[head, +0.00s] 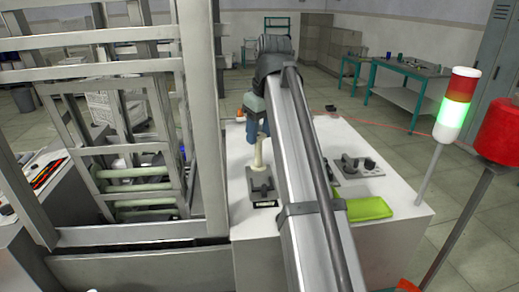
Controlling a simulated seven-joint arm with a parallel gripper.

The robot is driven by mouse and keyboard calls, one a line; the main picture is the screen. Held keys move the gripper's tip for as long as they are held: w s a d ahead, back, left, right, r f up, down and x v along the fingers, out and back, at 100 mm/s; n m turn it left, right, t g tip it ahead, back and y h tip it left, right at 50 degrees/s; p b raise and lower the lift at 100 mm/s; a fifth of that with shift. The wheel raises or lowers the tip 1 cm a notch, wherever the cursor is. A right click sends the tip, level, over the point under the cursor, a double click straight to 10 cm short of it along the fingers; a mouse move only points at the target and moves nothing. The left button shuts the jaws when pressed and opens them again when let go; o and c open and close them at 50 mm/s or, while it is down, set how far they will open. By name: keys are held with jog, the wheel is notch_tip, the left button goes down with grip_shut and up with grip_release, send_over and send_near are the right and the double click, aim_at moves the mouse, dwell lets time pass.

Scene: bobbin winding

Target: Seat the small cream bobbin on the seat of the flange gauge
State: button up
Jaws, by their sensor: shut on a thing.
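The small cream bobbin (259,154) shows as a narrow, pale upright shape just left of my arm. My gripper (261,135) is at its upper end and is shut on it, largely hidden behind my arm. A grey block with a dark front plate (261,184), which looks like the flange gauge, stands on the white table directly below the bobbin. The bobbin's lower end overlaps the back of this block in the picture. I cannot tell whether they touch, and the seat is too small to make out.
A bright green tray (368,209) and a grey fixture with dark knobs (357,166) are on the white table (405,208) right of my arm. A metal frame (200,120) borders the table on the left. A lit signal tower (455,105) stands at the right.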

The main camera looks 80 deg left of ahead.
jog(key=w+a+f, duration=0.1)
jog(key=a+f, duration=0.3)
jog(key=a, duration=0.1)
jog(key=shift+w+f, duration=0.15)
jog(key=shift+f, duration=0.2)
dwell(0.3)
jog(key=shift+f, duration=0.45)
dwell(1.4)
jog(key=o, duration=0.9)
jog(key=shift+r, duration=0.15)
jog(key=shift+r, duration=3.35)
